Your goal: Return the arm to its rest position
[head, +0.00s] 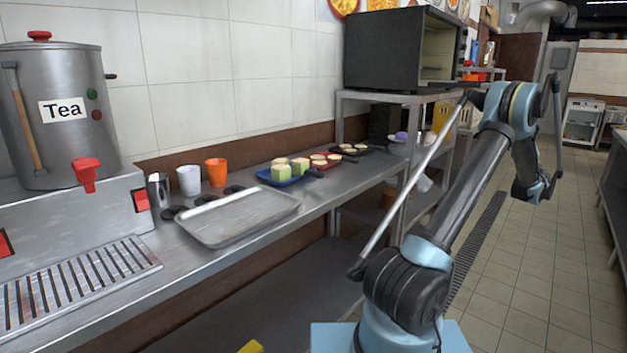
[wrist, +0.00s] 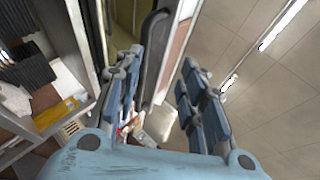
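My arm (head: 475,190) rises from its blue base joint to a high elbow on the right side of the head view. From there its outer part hangs down over the open aisle floor. My gripper (head: 532,192) seems to be at the lower end of that part, small and dark in the head view. In the wrist view my gripper (wrist: 160,62) has its two blue-grey fingers spread apart, with nothing between them. It is clear of the counter and touches nothing that I can see.
A steel counter (head: 235,240) on the left holds a tea urn (head: 60,125), an empty metal tray (head: 240,215), cups and food trays. A dark oven (head: 400,50) stands on a raised shelf behind. The tiled aisle (head: 530,270) on the right is free.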

